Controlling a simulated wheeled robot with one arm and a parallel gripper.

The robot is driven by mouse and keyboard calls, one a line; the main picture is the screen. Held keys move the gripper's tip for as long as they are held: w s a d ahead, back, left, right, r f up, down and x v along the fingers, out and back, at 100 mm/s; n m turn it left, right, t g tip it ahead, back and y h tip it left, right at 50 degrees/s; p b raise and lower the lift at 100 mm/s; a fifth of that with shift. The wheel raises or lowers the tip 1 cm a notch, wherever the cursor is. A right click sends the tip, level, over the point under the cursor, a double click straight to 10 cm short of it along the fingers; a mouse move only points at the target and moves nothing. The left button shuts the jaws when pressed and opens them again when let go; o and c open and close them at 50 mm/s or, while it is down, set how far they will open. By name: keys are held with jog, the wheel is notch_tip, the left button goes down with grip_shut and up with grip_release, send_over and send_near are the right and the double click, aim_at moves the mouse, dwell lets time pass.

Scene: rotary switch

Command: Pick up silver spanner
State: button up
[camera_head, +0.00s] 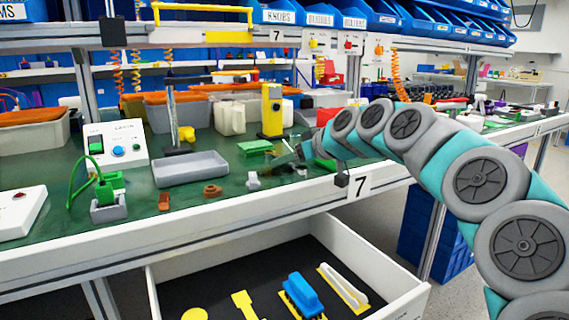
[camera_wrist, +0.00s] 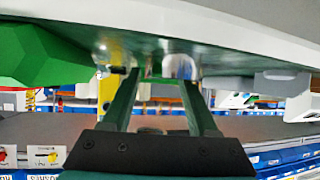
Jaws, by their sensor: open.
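No spanner can be made out for certain. A long pale, whitish-silver tool (camera_head: 343,287) lies in the open drawer on a yellow outline, at the right in the head view. It may be the spanner. My gripper (camera_head: 300,152) is over the green bench top, well above and behind the drawer, partly hidden among small parts. In the wrist view my gripper (camera_wrist: 160,80) is open, its two dark fingers apart. A blurred pale metallic piece (camera_wrist: 180,66) shows near the fingertips; I cannot tell what it is or whether it is touched.
The drawer (camera_head: 405,305) also holds a blue brush (camera_head: 302,294) and bare yellow shapes. A grey tray (camera_head: 190,170), a yellow stand (camera_head: 271,110) and green blocks are on the bench. A large green object (camera_wrist: 45,55) is close at left in the wrist view.

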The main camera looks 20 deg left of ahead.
grip_shut()
dwell(0.6)
